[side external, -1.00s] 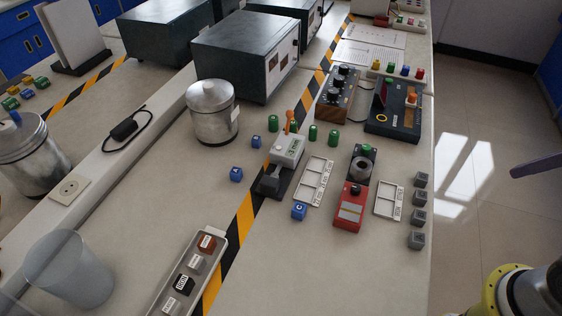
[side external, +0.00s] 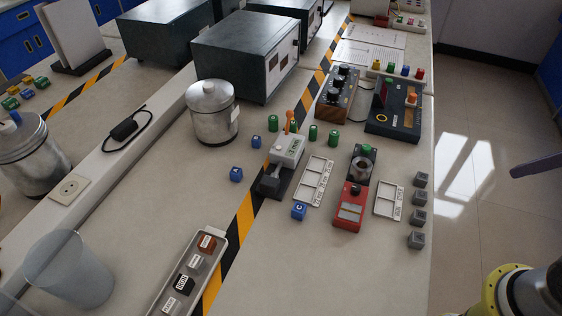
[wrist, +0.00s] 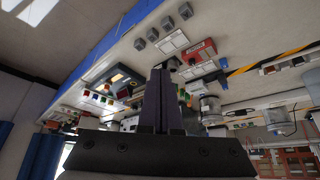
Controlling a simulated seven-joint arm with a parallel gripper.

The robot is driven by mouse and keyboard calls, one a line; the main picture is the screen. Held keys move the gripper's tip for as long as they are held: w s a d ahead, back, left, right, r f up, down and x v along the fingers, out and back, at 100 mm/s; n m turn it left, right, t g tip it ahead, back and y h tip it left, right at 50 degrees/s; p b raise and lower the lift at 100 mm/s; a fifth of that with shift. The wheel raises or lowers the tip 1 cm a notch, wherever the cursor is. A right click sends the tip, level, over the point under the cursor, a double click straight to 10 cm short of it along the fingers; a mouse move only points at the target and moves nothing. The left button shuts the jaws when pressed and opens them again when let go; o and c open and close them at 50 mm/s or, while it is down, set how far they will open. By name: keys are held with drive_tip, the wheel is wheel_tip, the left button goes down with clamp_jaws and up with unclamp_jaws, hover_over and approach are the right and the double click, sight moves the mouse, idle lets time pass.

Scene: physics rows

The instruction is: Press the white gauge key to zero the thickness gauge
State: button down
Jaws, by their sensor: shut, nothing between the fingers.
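The thickness gauge appears to be the small white-and-grey instrument (side external: 288,150) on the bench, with a small display, an orange lever on top and a dark base in front. Its white key is too small to tell apart from the white housing. My gripper (wrist: 160,72) shows in the wrist view as two dark fingers pressed together, with nothing between them. It points over the bench from a distance and touches nothing. The gripper is outside the side view. I cannot pick out the gauge for certain in the wrist view.
A red unit (side external: 350,208), white label trays (side external: 315,180), grey cubes (side external: 417,217) and green cylinders (side external: 313,132) stand near the gauge. A metal canister (side external: 212,115) is to its left. A long tray (side external: 222,249) of labelled blocks lies in front. The front right bench is clear.

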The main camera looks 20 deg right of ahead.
idle(0.4)
drive_tip(key=w+r+m+t, duration=0.4)
drive_tip(key=w+r+m, duration=0.2)
drive_tip(key=w+r, duration=0.55)
drive_tip(key=w+a+m+t, duration=0.1)
drive_tip(key=w+a, duration=0.1)
drive_tip(key=w, duration=0.6)
drive_tip(key=w+a+t, duration=0.1)
drive_tip(key=w+a, duration=0.2)
drive_tip(key=w, duration=0.5)
drive_tip(key=w+a+f+y, duration=0.3)
drive_tip(key=w+a+f, duration=0.5)
drive_tip(key=w+a, duration=0.3)
drive_tip(key=w+a+f+n+g, duration=0.1)
drive_tip(key=a+f, duration=0.3)
drive_tip(key=f, duration=0.2)
drive_tip(key=a+f+n+g, duration=0.1)
drive_tip(key=a+f+g, duration=0.1)
drive_tip(key=a+f, duration=0.2)
wheel_tip(320, 180, down, 4)
drive_tip(key=shift+w+r, duration=0.2)
drive_tip(key=shift+w, duration=0.2)
